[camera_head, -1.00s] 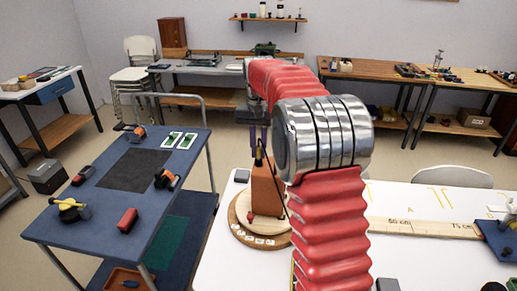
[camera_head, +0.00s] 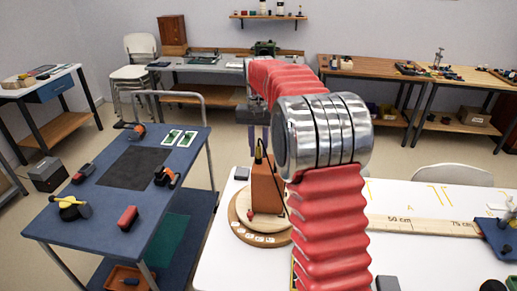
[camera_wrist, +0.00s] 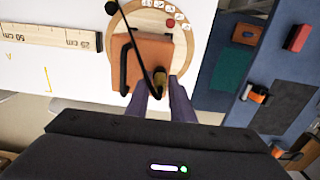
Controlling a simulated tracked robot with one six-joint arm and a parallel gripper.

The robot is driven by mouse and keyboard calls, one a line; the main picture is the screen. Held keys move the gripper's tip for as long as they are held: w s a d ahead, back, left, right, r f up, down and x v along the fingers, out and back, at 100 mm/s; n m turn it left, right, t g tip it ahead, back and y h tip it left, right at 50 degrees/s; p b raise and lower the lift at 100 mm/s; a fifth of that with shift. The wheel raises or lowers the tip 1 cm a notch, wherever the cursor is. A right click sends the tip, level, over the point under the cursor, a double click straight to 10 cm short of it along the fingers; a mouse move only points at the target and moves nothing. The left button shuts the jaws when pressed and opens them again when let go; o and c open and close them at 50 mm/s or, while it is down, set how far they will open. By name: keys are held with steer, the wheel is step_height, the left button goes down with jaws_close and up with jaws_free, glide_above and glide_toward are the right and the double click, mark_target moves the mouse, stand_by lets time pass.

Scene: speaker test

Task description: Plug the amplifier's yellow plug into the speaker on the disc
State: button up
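The speaker, an orange-brown box (camera_head: 265,190), stands on the round wooden disc (camera_head: 240,232) on the white table; the wrist view shows the box (camera_wrist: 150,55) from above. The yellow plug (camera_head: 259,151) stands upright at the speaker's top, its black cable running from it; it also shows in the wrist view (camera_wrist: 160,76). How deep it sits cannot be told. My gripper (camera_head: 257,147) is just above the plug. In the wrist view its purple fingers (camera_wrist: 164,92) are spread on either side of the plug, apart from it. No amplifier is clearly identifiable.
A blue cart (camera_head: 98,213) with several tools stands left of the table. A wooden ruler (camera_head: 425,227) lies on the white table (camera_head: 222,270) to the right. My red arm hides the table's middle. A red button (camera_wrist: 168,9) shows on the disc.

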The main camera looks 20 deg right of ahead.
steer(key=o, duration=0.3)
steer(key=shift+o, duration=0.2)
steer(key=shift+r, duration=0.1)
step_height(320, 180, up, 14)
steer(key=shift+f, duration=0.25)
stand_by(0.4)
steer(key=shift+w, duration=0.1)
